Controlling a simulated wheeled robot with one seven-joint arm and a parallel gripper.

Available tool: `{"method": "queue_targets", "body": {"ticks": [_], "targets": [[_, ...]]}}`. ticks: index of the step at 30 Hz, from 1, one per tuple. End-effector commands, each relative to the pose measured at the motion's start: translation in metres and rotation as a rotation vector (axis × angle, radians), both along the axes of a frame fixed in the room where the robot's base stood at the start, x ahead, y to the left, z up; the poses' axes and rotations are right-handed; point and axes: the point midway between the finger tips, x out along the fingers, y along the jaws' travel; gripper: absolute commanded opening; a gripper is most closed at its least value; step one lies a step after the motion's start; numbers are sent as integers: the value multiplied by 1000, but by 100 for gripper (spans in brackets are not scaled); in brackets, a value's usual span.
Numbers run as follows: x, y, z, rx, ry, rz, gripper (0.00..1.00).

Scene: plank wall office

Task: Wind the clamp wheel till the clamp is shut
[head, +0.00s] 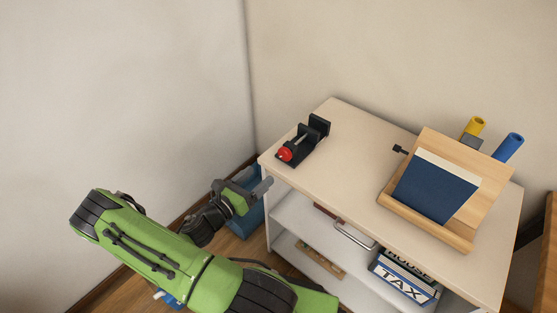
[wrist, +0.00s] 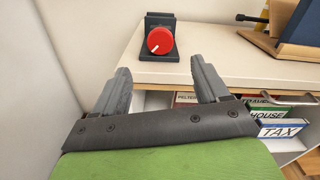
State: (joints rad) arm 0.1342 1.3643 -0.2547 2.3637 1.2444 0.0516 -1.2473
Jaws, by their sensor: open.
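The clamp (head: 310,140) is a small black vise on the left part of the cabinet top, with a gap showing between its jaws. Its red wheel (head: 285,154) faces the cabinet's left edge. In the wrist view the red wheel (wrist: 160,41) with a white mark is seen face on, ahead of the fingers, with the black clamp body (wrist: 160,20) behind it. My gripper (head: 265,185) is beside the cabinet's left edge, apart from the wheel. In the wrist view my gripper (wrist: 162,80) is open, with nothing between its fingers.
The cabinet top (head: 350,150) is clear around the clamp. A wooden stand (head: 492,190) with a dark blue book (head: 435,187) sits to the right. Yellow (head: 475,126) and blue (head: 510,146) rolls are behind it. Below are shelves with binders (head: 405,277). A blue bin (head: 252,213) stands left of the cabinet.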

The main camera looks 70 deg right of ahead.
Motion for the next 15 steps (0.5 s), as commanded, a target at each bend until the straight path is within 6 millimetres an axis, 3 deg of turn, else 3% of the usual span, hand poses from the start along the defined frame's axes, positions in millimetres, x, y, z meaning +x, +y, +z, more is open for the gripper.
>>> {"method": "queue_targets", "body": {"ticks": [9, 15], "targets": [[-33, -73, -3, -1, -5, -5, 74], [-42, -97, -1, -1, -3, -1, 74]]}}
